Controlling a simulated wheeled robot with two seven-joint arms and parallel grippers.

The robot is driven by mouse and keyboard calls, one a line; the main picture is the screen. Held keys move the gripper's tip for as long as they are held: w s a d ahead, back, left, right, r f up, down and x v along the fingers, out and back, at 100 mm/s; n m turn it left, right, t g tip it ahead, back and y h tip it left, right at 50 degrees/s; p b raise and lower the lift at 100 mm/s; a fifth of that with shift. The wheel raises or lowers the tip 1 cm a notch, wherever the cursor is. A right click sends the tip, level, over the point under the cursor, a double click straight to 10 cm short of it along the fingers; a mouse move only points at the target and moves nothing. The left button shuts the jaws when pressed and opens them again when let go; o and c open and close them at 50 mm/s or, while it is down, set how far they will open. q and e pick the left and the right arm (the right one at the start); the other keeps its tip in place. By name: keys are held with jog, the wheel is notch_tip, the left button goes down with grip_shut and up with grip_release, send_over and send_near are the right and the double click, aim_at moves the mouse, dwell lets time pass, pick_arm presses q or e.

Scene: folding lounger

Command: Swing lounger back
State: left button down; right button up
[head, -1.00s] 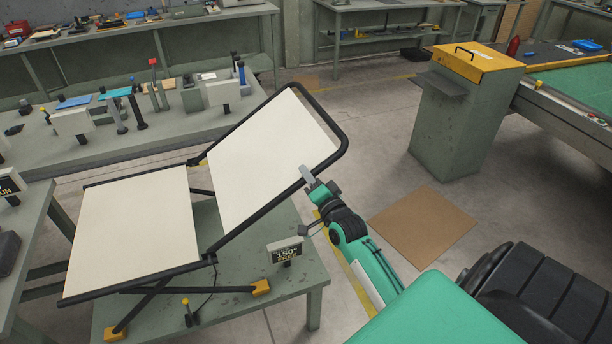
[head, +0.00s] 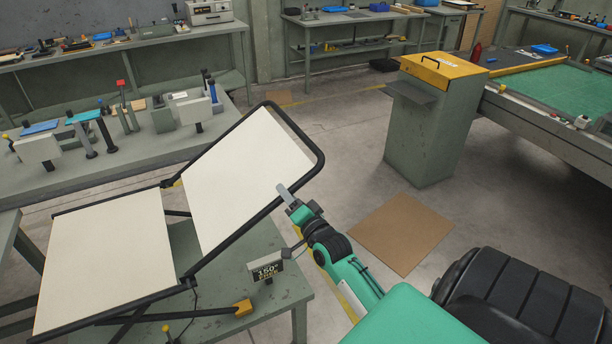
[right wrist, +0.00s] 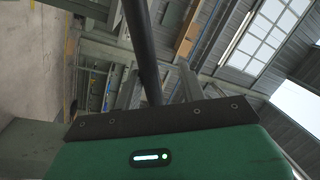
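The lounger stands on a grey-green table (head: 215,235). Its back (head: 240,165), a cream panel in a black tube frame, slants up to the right. The seat (head: 105,260) lies lower at left. My right gripper (head: 287,195) is at the right side tube of the back, with a grey finger overlapping the panel's edge. In the right wrist view a dark tube (right wrist: 141,50) runs down beside a grey finger (right wrist: 188,82); whether the fingers close on it is unclear. A small display (head: 267,270) at the table's front reads 150°. My left gripper is out of view.
A bench (head: 130,165) with clamps and small devices stands behind the lounger. A grey cabinet with a yellow top (head: 445,70) stands at right, beside a green-topped table (head: 560,90). A brown mat (head: 400,232) lies on open floor.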

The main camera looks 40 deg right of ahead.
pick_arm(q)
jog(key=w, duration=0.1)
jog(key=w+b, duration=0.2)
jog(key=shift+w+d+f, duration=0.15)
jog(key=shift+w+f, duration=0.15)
pick_arm(e)
jog(key=s+a+f, duration=0.1)
jog(key=s, duration=1)
jog(key=shift+s+a+f, duration=0.25)
jog(key=shift+a+f, duration=0.1)
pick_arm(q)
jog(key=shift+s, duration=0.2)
